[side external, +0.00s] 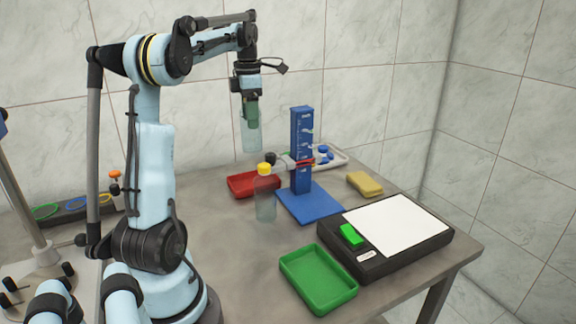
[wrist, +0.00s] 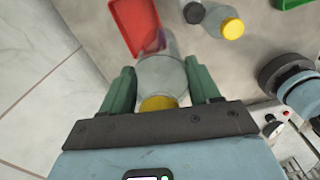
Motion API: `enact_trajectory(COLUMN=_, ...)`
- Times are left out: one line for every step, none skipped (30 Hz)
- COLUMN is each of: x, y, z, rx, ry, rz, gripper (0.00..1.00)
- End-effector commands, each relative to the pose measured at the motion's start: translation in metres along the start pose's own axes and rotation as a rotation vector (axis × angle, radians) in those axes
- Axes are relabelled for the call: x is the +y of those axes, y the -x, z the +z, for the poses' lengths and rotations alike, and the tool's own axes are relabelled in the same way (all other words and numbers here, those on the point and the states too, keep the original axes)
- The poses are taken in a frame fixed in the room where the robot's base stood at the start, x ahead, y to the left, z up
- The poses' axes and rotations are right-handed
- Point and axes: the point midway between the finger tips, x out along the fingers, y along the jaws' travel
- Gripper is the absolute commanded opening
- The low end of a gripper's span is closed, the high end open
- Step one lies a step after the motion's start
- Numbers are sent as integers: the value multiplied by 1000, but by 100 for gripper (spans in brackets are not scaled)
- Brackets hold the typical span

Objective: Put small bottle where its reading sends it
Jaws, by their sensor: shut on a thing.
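My gripper (side external: 251,108) is raised high above the table's back, shut on a clear bottle (side external: 250,138) that hangs upright below it. In the wrist view, the bottle (wrist: 163,76) sits between the two green fingers and has a yellow cap (wrist: 158,103). The black scale (side external: 385,250) has a bare white plate (side external: 397,226) and a small label or display, too small to read. A red tray (side external: 243,188) lies at the back and a green tray (side external: 318,281) at the front; both look empty.
Another clear bottle with a yellow cap (side external: 265,200) stands mid-table, with a black-capped bottle (side external: 270,159) behind it. Bare table lies left of the green tray.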

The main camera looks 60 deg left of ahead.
Motion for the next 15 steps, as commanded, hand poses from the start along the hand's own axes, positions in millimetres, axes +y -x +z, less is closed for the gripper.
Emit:
enact_trajectory(x=12, y=-10, z=-7, rx=0, ry=3, rz=0, gripper=12)
enact_trajectory(x=17, y=-14, z=-10, rx=0, ry=1, rz=0, gripper=12)
enact_trajectory(x=24, y=-20, z=-15, rx=0, ry=-2, rz=0, gripper=12)
enact_trajectory(x=28, y=-25, z=-18, rx=0, ry=-3, rz=0, gripper=12)
enact_trajectory(x=32, y=-28, z=-20, rx=0, ry=-4, rz=0, gripper=12)
enact_trajectory(x=36, y=-32, z=-23, rx=0, ry=-7, rz=0, gripper=12)
enact_trajectory(x=38, y=-35, z=-26, rx=0, ry=-8, rz=0, gripper=12)
enact_trajectory(x=40, y=-37, z=-27, rx=0, ry=-9, rz=0, gripper=12)
enact_trajectory(x=42, y=-41, z=-28, rx=0, ry=-10, rz=0, gripper=12)
enact_trajectory(x=43, y=-44, z=-29, rx=0, ry=-11, rz=0, gripper=12)
enact_trajectory(x=44, y=-48, z=-30, rx=0, ry=-12, rz=0, gripper=12)
enact_trajectory(x=44, y=-54, z=-30, rx=0, ry=-13, rz=0, gripper=12)
enact_trajectory(x=44, y=-59, z=-30, rx=0, ry=-13, rz=0, gripper=12)
enact_trajectory(x=44, y=-64, z=-30, rx=0, ry=-13, rz=0, gripper=12)
enact_trajectory(x=44, y=-71, z=-30, rx=0, ry=-13, rz=0, gripper=12)
